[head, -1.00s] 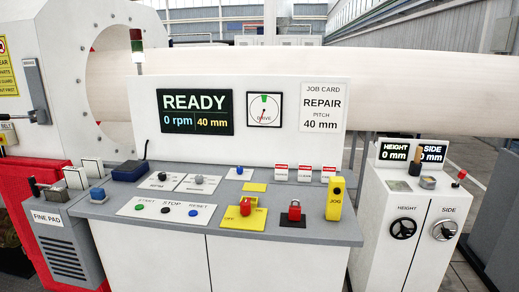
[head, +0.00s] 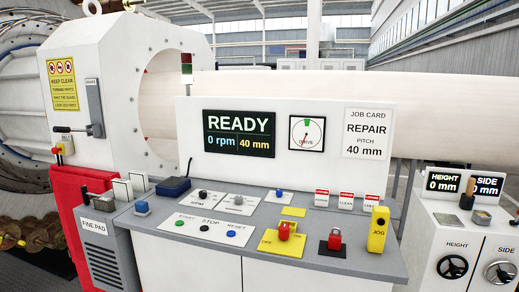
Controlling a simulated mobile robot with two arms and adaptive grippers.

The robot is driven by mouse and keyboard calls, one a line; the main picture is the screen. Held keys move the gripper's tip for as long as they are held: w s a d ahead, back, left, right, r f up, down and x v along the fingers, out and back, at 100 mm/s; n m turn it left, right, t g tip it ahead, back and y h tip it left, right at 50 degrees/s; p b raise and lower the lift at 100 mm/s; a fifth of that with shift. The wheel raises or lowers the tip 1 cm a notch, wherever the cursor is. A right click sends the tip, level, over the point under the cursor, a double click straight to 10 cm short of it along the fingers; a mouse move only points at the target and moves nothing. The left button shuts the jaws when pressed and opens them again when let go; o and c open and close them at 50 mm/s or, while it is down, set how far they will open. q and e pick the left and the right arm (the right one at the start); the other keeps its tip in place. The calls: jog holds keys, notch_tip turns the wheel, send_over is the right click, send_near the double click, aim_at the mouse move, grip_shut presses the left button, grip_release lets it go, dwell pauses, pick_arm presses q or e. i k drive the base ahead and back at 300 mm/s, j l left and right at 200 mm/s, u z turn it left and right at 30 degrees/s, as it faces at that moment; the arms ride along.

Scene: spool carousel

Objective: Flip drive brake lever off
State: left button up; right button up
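A dark-handled lever (head: 72,129) sticks out to the left from a grey upright plate (head: 94,104) on the white machine housing. The small lettering on the plate is too small to read, so I cannot confirm it is the drive brake lever. A red switch handle (head: 284,231) sits on a yellow plate marked OFF on the console. Neither of my grippers shows in the head view.
The console panel shows a READY display (head: 239,134). A small red and yellow box (head: 60,149) is below the lever. A red block (head: 80,195) and the FINE PAD cabinet (head: 100,235) stand in front of the housing. The big pale cylinder (head: 290,92) runs behind the panel.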

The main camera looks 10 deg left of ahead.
aim_at(56, 129)
jog(key=u, duration=1.45)
jog(key=i+j, duration=0.25)
jog(key=i, duration=0.2)
jog(key=i+j, duration=0.25)
jog(key=i, duration=0.2)
jog(key=i+j, duration=0.25)
jog(key=i, duration=0.2)
jog(key=i+j, duration=0.25)
jog(key=i, duration=0.25)
jog(key=i+j, duration=0.3)
jog(key=i, duration=0.15)
